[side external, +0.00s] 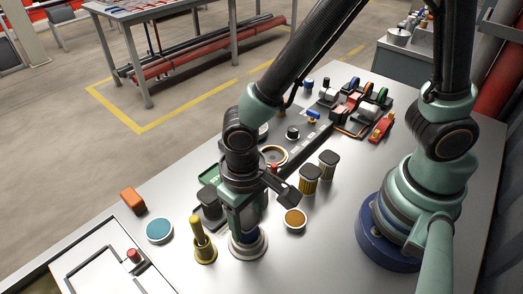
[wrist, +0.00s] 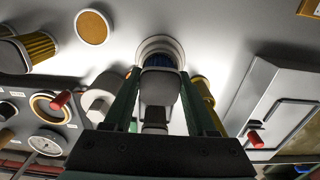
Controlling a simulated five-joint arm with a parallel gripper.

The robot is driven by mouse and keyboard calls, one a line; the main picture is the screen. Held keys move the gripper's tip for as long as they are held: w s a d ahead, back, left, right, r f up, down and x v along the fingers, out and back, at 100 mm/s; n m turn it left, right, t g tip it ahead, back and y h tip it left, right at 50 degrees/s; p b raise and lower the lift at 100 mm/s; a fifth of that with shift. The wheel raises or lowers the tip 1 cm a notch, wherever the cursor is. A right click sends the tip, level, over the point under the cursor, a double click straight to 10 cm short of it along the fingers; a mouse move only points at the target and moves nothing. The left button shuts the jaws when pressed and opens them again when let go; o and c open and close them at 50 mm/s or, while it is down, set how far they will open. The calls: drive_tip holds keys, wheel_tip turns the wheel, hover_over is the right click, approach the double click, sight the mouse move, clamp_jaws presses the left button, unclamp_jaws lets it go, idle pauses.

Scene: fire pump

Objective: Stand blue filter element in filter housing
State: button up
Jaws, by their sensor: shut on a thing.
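My gripper (side external: 245,212) points down near the front middle of the bench in the side view. In the wrist view my gripper (wrist: 160,82) has its two green fingers on either side of a grey-capped part, the blue filter element (wrist: 166,62), and is shut on it. A little blue shows past the cap. The filter housing (wrist: 160,42) is the pale round ring around that blue end, and its base (side external: 248,247) shows below the gripper in the side view. The element looks roughly upright over or in the housing. The fingers hide how deep it sits.
A yellow-based post (side external: 203,245) stands close left of the housing. Two yellow filters with dark caps (side external: 319,172) and a brown disc (side external: 295,220) are to the right. A teal disc (side external: 159,231) and an orange block (side external: 133,201) lie left. A grey control panel (side external: 302,138) runs behind.

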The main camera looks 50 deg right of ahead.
sight(246, 219)
drive_tip(key=o, duration=1.4)
drive_tip(key=shift+r, duration=0.1)
wheel_tip(246, 219, up, 12)
drive_tip(key=w+d+r+t, duration=0.2)
drive_tip(key=d, duration=0.5)
drive_tip(key=w+d+r+t, duration=0.1)
drive_tip(key=d+r, duration=0.2)
drive_tip(key=d, duration=0.4)
drive_tip(key=w+d+r+t, duration=0.2)
drive_tip(key=d, duration=0.5)
drive_tip(key=shift+w+d+r+t, duration=0.25)
drive_tip(key=shift+w+d+t, duration=0.05)
drive_tip(key=shift+w, duration=0.05)
